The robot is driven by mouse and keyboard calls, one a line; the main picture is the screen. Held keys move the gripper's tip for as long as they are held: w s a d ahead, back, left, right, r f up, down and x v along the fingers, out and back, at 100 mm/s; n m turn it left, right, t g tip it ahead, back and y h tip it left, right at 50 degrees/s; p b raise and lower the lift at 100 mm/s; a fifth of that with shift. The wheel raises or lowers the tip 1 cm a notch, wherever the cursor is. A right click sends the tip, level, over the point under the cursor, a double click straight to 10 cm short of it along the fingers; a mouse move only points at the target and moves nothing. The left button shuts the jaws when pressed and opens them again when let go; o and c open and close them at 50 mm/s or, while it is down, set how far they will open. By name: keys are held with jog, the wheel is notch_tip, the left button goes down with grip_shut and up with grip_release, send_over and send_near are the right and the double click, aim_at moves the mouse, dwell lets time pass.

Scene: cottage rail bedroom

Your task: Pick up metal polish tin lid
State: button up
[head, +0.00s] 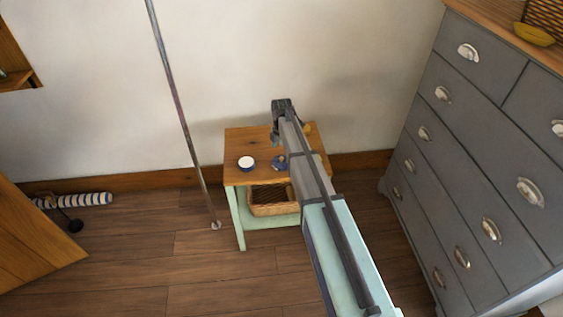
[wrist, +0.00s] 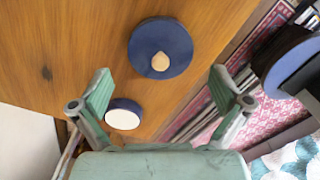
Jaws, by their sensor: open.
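A round dark blue disc with a cream knob at its centre, which looks like the metal polish tin lid (wrist: 174,32), lies on the wooden table top in the wrist view. In the head view a blue round thing (head: 278,162) shows beside my arm, partly hidden by it. A smaller white-topped round thing with a blue rim (wrist: 124,114), perhaps the tin, sits near my left finger in the wrist view; it is on the table's left half in the head view (head: 246,163). My gripper (wrist: 160,82) is open and empty, its fingers apart below the knobbed disc. It is above the table's back in the head view (head: 282,108).
The small table (head: 240,139) has a wicker basket (head: 270,208) on its lower shelf and stands against the wall. A grey chest of drawers (head: 465,150) stands at right. A thin pole (head: 178,100) rises left of the table. A dark round object (wrist: 285,58) shows at the wrist view's right.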

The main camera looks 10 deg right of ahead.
aim_at(282, 159)
notch_tip(282, 159, down, 4)
jog(key=shift+d+f+p, duration=0.1)
jog(key=shift+f+p, duration=0.15)
jog(key=shift+p, duration=0.25)
jog(key=c, duration=0.7)
jog(key=shift+c, duration=0.2)
jog(key=shift+r, duration=0.1)
